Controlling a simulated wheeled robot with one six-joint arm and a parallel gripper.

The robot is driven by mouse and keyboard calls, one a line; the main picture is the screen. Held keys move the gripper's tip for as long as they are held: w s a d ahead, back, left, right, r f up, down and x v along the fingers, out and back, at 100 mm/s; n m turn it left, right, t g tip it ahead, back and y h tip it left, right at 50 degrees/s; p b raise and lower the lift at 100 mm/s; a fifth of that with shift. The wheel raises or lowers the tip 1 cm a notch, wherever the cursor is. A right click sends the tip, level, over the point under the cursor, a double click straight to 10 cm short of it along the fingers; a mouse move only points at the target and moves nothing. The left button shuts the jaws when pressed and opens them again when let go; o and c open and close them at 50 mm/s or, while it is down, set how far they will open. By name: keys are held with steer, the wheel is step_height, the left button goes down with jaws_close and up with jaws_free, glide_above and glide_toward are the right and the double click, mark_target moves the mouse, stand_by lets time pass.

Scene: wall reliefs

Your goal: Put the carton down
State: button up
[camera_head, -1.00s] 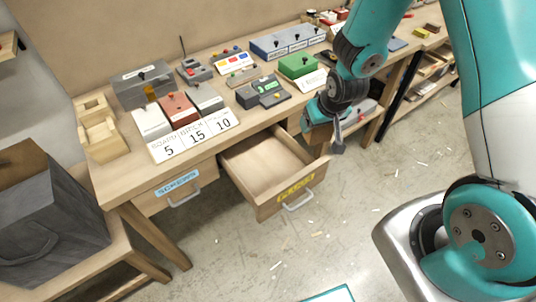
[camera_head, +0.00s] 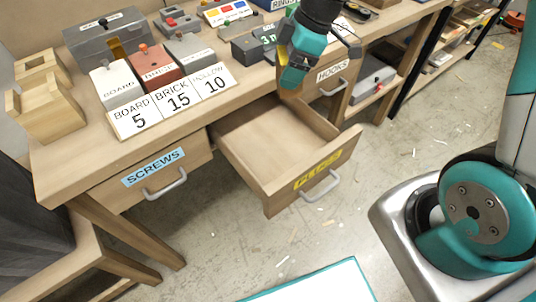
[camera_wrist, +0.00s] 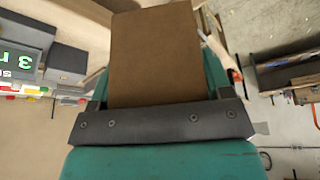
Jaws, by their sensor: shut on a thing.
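The carton (camera_wrist: 155,55) is a plain brown box in the wrist view. It is held between the jaws of my gripper (camera_wrist: 155,100), which are shut on it. In the head view my gripper (camera_head: 292,82) hangs by the table's front edge, above the back right of an open drawer. Only a small tan part under the jaws shows there, and I cannot tell whether it touches anything. The open drawer (camera_head: 240,165), marked with a yellow label, looks empty inside.
The wooden workbench (camera_head: 85,160) carries board, brick and hollow blocks with number cards (camera_head: 172,97), a wooden block (camera_head: 45,110) and a grey box (camera_head: 105,35). A shut drawer labelled SCREWS (camera_head: 153,167) is left of the open one. The floor in front is mostly clear.

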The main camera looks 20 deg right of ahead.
steer(key=s+n+b, duration=0.1)
steer(key=n, duration=0.1)
steer(key=s+n+g+b, duration=0.1)
steer(key=n+b, duration=0.1)
steer(key=s+a+n+g+b, duration=0.1)
steer(key=n, duration=0.1)
steer(key=shift+f, duration=0.35)
steer(key=b, duration=0.2)
glide_above(283, 155)
steer(key=shift+g, duration=0.3)
step_height(283, 155, down, 20)
steer(key=shift+r, duration=0.25)
steer(key=shift+f, duration=0.1)
steer(key=o, duration=1)
steer(key=shift+o, duration=0.3)
